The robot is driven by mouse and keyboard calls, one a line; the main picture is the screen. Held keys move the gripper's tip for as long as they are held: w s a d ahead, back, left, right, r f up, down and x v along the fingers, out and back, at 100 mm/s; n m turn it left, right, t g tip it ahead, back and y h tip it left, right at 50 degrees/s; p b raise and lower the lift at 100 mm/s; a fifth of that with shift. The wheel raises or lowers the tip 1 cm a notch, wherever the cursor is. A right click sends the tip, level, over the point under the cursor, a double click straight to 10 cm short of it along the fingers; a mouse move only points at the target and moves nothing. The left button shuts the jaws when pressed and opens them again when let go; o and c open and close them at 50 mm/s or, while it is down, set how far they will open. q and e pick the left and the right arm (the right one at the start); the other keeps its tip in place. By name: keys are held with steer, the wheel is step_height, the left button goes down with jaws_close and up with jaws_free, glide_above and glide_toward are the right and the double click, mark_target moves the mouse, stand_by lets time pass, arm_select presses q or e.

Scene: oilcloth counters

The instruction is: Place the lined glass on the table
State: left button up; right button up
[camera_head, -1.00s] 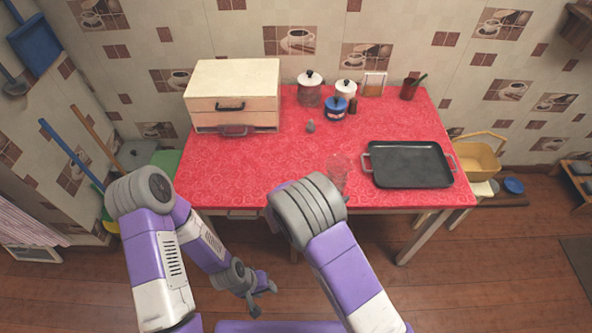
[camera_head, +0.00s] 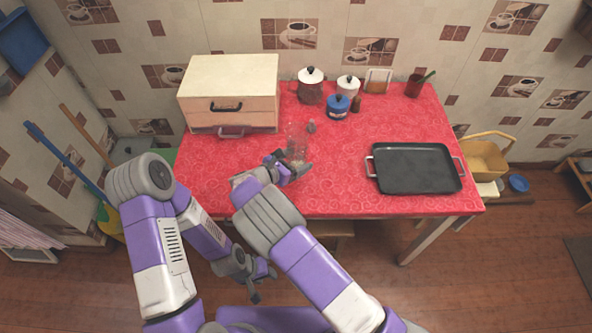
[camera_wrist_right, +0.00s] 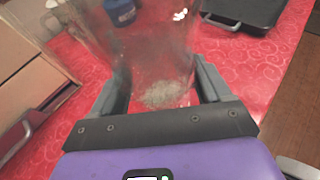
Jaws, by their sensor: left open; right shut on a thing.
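The lined glass (camera_head: 297,139) is clear and hard to make out in the head view. It is upright over the red table (camera_head: 345,185), left of its middle, and I cannot tell whether its base touches the cloth. My right gripper (camera_head: 291,167) is shut on its lower part. In the right wrist view the glass (camera_wrist_right: 150,55) stands between both fingers of the gripper (camera_wrist_right: 162,90), with a pale patterned base. Its lines are not clear. My left gripper (camera_head: 263,285) is open and empty, low in front of the table.
A cream box with drawers (camera_head: 229,95) stands at the back left. A black tray (camera_head: 413,168) lies on the right. The cloth between glass and tray is clear.

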arm_select(q)
steer(key=shift+f+b, duration=0.4)
arm_select(e)
steer(key=shift+w+f, duration=0.1)
steer(key=shift+f, duration=1.9)
steer(key=shift+f, duration=0.15)
steer(key=o, duration=1.1)
steer(key=shift+f, duration=0.1)
arm_select(q)
steer(key=shift+f, duration=0.15)
arm_select(e)
steer(key=shift+o, duration=0.2)
